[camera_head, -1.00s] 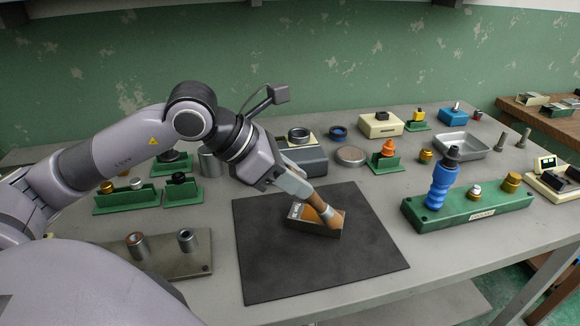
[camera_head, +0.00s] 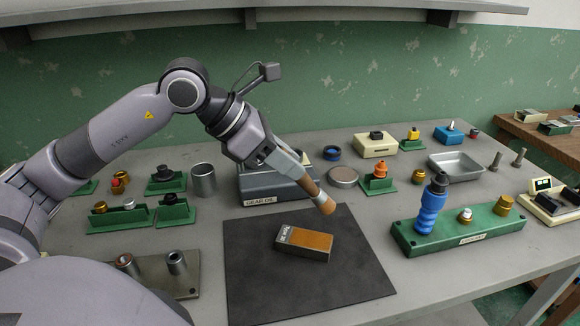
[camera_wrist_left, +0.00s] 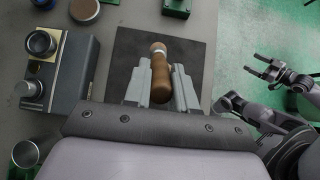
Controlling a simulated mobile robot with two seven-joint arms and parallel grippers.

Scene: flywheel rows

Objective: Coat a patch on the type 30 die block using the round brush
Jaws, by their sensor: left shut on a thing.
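The die block (camera_head: 303,244) lies on the dark mat (camera_head: 262,285), with a label reading Type 30 at its left end and an orange-brown area over most of its top. My left gripper (camera_head: 297,175) is shut on the round brush (camera_head: 322,200), which has a wooden handle, a metal band and a short tip. The brush is tilted, tip down to the right, and held in the air above the block, apart from it. In the left wrist view the brush (camera_wrist_left: 160,75) sits between the fingers and the block is hidden. My right gripper (camera_wrist_left: 288,78) is open and empty there.
A grey box labelled Gear Oil (camera_head: 262,190) stands behind the mat. A green rack with a blue-handled tool (camera_head: 432,205) is at the right. Green stands with knobs (camera_head: 130,215) and a plate with metal cylinders (camera_head: 185,280) are at the left.

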